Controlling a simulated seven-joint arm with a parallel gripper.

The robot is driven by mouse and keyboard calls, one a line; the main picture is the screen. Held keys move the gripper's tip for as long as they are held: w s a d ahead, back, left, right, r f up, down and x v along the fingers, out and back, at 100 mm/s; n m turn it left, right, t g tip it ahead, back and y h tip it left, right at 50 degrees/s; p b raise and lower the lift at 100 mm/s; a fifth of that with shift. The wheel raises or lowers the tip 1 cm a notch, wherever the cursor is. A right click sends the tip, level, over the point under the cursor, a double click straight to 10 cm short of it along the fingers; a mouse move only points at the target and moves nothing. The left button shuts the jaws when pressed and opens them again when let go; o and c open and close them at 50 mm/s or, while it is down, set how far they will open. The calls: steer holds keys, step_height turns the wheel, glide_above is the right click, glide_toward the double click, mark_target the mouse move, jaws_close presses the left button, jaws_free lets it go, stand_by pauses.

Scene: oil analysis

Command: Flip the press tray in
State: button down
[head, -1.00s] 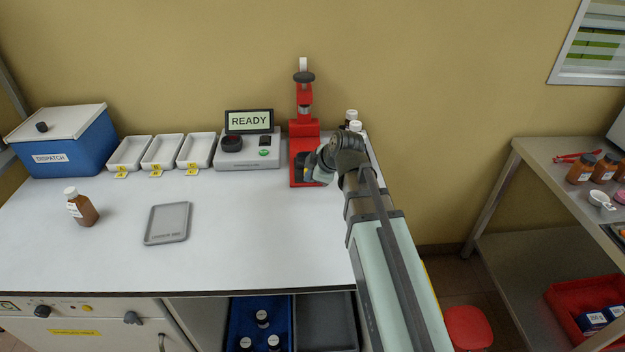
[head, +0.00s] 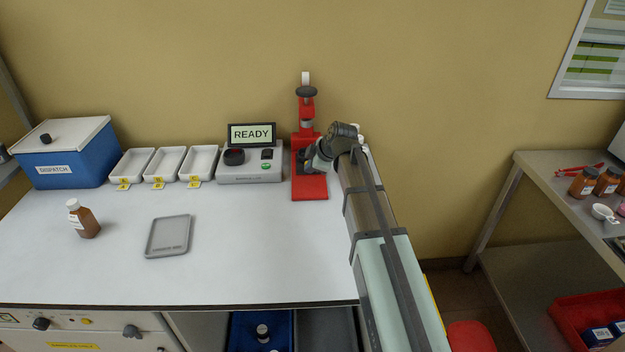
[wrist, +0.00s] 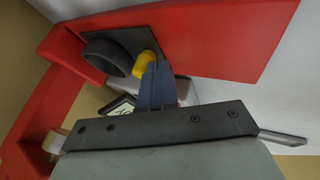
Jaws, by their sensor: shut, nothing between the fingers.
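The red press (head: 307,120) stands upright at the back of the bench. Its red base (head: 310,190) reaches forward. In the wrist view a dark plate with a round black cup, the press tray (wrist: 112,52), lies against the red base. A yellow knob (wrist: 147,66) sits on its edge. My gripper (wrist: 157,78) is shut and empty, its blue-grey fingertips at the yellow knob, seemingly touching it. In the head view my gripper (head: 311,166) is at the press from the right, and hides part of the tray.
An instrument with a READY screen (head: 252,134) stands left of the press. White trays (head: 165,164), a blue dispatch box (head: 66,155), a brown bottle (head: 84,220) and a grey tray (head: 168,237) are further left. The bench front is clear.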

steer(key=shift+w, duration=0.5)
steer(key=s, duration=0.5)
steer(key=shift+d+r, duration=0.1)
steer(key=shift+r, duration=0.2)
steer(key=v, duration=0.9)
steer(key=shift+r, duration=0.2)
steer(key=shift+w, duration=0.1)
